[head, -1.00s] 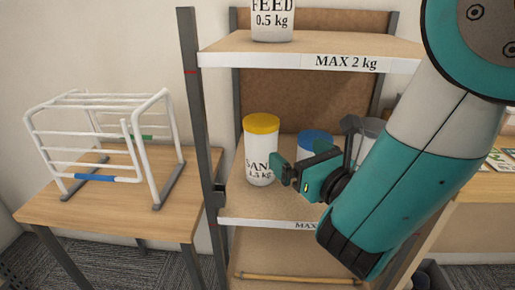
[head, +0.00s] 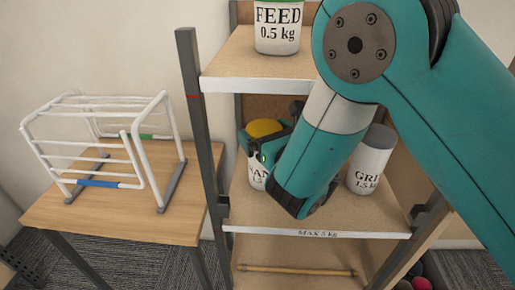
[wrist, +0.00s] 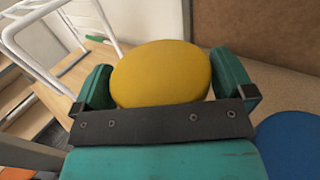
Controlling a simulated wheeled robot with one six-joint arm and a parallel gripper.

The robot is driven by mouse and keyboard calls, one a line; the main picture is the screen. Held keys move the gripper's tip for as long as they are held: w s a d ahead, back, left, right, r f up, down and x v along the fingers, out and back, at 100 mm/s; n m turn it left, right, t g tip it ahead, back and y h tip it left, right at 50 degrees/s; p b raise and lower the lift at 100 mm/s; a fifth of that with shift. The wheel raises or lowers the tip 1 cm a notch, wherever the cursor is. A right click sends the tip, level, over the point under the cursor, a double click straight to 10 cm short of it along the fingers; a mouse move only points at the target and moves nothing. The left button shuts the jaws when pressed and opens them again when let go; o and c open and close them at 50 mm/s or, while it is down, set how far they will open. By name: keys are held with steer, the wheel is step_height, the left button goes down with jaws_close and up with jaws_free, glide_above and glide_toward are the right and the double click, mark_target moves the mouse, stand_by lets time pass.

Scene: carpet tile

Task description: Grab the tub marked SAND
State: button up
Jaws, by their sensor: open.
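The SAND tub is white with a yellow lid (head: 266,128) and stands on the middle shelf near its left post. Its label is partly hidden by my arm in the head view. In the wrist view the yellow lid (wrist: 162,74) lies between the two teal fingers. My gripper (wrist: 165,85) is open, with one finger on each side of the tub. I cannot tell whether either finger touches it.
A blue lid (wrist: 290,143) is close by on the right. A grey-lidded GRIT tub (head: 371,160) stands further right on the shelf (head: 330,222). A FEED tub (head: 278,28) is on the shelf above. A white rack (head: 105,145) stands on the left table (head: 120,215).

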steer(key=c, duration=1.7)
steer(key=shift+o, duration=0.2)
steer(key=shift+r, duration=0.2)
